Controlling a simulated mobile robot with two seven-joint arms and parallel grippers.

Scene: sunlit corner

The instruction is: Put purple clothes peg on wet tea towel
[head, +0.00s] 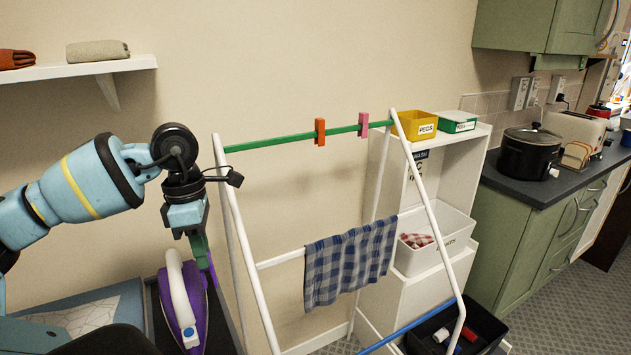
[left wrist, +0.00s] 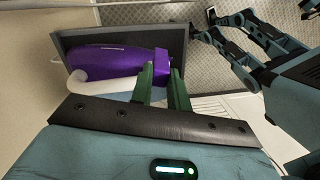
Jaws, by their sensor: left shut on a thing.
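My left gripper (head: 203,254) points down beside the white drying rack (head: 236,235), at its left side. Its green fingers (left wrist: 164,78) are shut on a purple clothes peg (left wrist: 161,62), which also shows as a thin purple strip in the head view (head: 212,271). A blue and white checked tea towel (head: 349,265) hangs over the rack's lower rail, well to the right of the gripper; I cannot see whether it is wet. Pale blue arm parts of mine show at upper right in the left wrist view, but the right gripper's jaws are not clear.
A purple and white iron (head: 182,302) stands close below the gripper. An orange peg (head: 320,132) and a pink peg (head: 363,125) sit on the green upper rail (head: 270,143). A yellow pegs box (head: 416,126) and a white bin (head: 444,239) are on the shelf unit behind.

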